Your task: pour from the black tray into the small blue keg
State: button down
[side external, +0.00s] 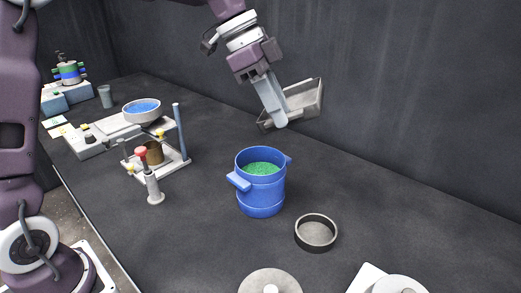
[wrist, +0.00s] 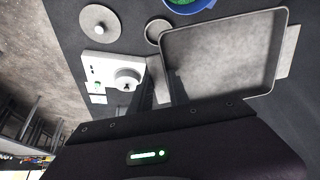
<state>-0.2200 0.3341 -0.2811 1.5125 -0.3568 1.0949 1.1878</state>
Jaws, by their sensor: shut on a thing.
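The black tray (side external: 305,104) is held in the air by my gripper (side external: 279,120), above and a little right of the small blue keg (side external: 261,197). My gripper is shut on the tray's edge, and the tray is tilted. The tray also fills the upper right of the wrist view (wrist: 222,62), where its grey inside looks bare. The keg stands upright and open on the dark table, with green granules (side external: 262,169) inside. Part of the keg shows at the top of the wrist view (wrist: 207,8), beyond the tray's edge.
A shallow round dark pan (side external: 316,233) sits right of the keg. A pale disc lid (side external: 270,282) and a white device (side external: 392,283) lie at the front. A stand with a red-topped post (side external: 147,175) and a scale with a blue-filled bowl (side external: 142,110) are left.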

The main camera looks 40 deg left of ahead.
aim_at(262, 120)
jog(key=d+y, duration=0.1)
jog(key=w+d+f+g+y, duration=0.1)
jog(key=w+d+f+y, duration=0.1)
jog(key=d, duration=0.1)
jog(key=shift+w+g+y, duration=0.1)
jog(key=shift+g+y, duration=0.2)
jog(key=shift+g, duration=0.1)
jog(key=shift+f+y, duration=0.1)
jog(key=shift+y, duration=0.2)
notch_tip(262, 120, up, 2)
jog(key=shift+r, duration=0.1)
jog(key=shift+r+y, duration=0.3)
jog(key=shift+r, duration=0.2)
jog(key=shift+a, duration=0.1)
jog(key=a+f+n, duration=0.1)
jog(key=a, duration=0.2)
jog(key=a+f+n, duration=0.2)
jog(key=a, duration=0.1)
jog(key=a+f+n, duration=0.2)
jog(key=a, duration=0.1)
jog(key=shift+a+f, duration=0.15)
jog(key=shift+a, duration=0.15)
jog(key=s+a+f+n, duration=0.4)
jog(key=s+a+f, duration=0.1)
jog(key=a, duration=0.2)
jog(key=shift+f, duration=0.25)
